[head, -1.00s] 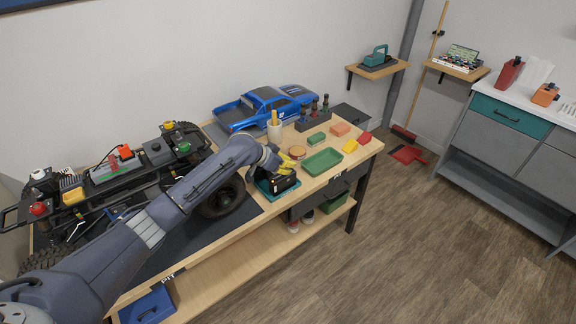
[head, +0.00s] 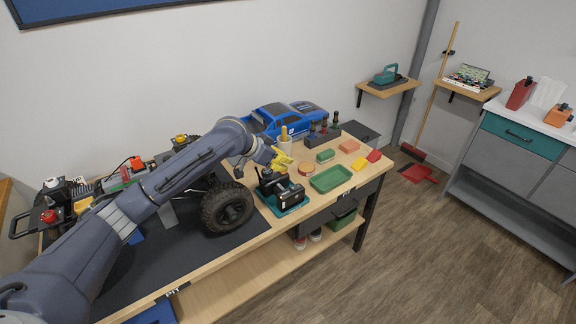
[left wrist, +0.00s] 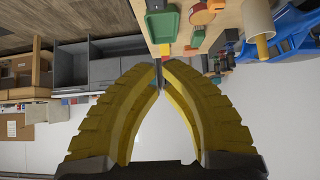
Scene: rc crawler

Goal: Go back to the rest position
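My left arm reaches in from the lower left across the bench. My right gripper is in neither view.
The crawler chassis with its big wheel (head: 228,208) stands left on a dark mat (head: 160,262). A blue truck body (head: 283,119), a cup (head: 285,143), a bottle rack (head: 318,136) and a green tray (head: 331,179) are close around the gripper. Free air lies above.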

